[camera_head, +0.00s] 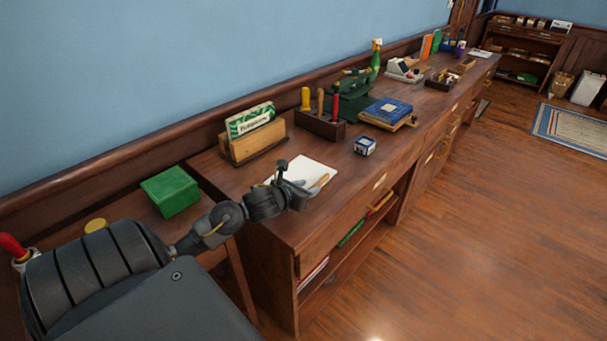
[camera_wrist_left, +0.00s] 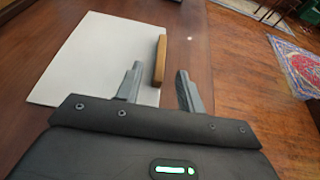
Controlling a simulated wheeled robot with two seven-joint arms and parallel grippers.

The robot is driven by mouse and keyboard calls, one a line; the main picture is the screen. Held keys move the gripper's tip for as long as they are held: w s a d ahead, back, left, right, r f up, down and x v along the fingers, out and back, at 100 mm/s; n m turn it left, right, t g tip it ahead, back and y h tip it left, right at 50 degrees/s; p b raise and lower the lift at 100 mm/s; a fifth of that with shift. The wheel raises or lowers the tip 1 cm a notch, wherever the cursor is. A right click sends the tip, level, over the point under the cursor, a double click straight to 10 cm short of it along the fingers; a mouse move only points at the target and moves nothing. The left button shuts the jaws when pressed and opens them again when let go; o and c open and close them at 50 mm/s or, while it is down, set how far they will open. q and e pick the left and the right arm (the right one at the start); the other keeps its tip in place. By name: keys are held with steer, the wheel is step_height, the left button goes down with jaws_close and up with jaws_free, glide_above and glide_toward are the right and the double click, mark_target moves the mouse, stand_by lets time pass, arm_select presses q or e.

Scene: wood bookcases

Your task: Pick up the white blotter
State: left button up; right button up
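The white blotter (camera_head: 308,169) lies flat on the near part of the long wooden desk. It is a white sheet with a narrow wooden bar along its right side; I cannot tell if the bar is attached. In the left wrist view the white blotter (camera_wrist_left: 95,61) fills the left, with the wooden bar (camera_wrist_left: 160,60) at its right edge. My left gripper (camera_head: 309,187) is over the blotter's near side and hides part of it. In the wrist view its two fingers (camera_wrist_left: 160,68) are apart, with the bar's line between them and nothing held. My right gripper is not in view.
A wooden holder with a green-and-white card (camera_head: 250,120) stands behind the blotter. A small blue-and-white box (camera_head: 365,146), a tool box (camera_head: 320,127) and a blue book (camera_head: 386,112) lie farther along. A green box (camera_head: 170,190) is at left. The desk's front edge is close.

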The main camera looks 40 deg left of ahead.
mark_target(318, 183)
arm_select(q)
steer(key=shift+p+x, duration=0.55)
steer(key=shift+x, duration=2.05)
steer(key=shift+r, duration=0.15)
steer(key=shift+c, duration=0.2)
jaws_close()
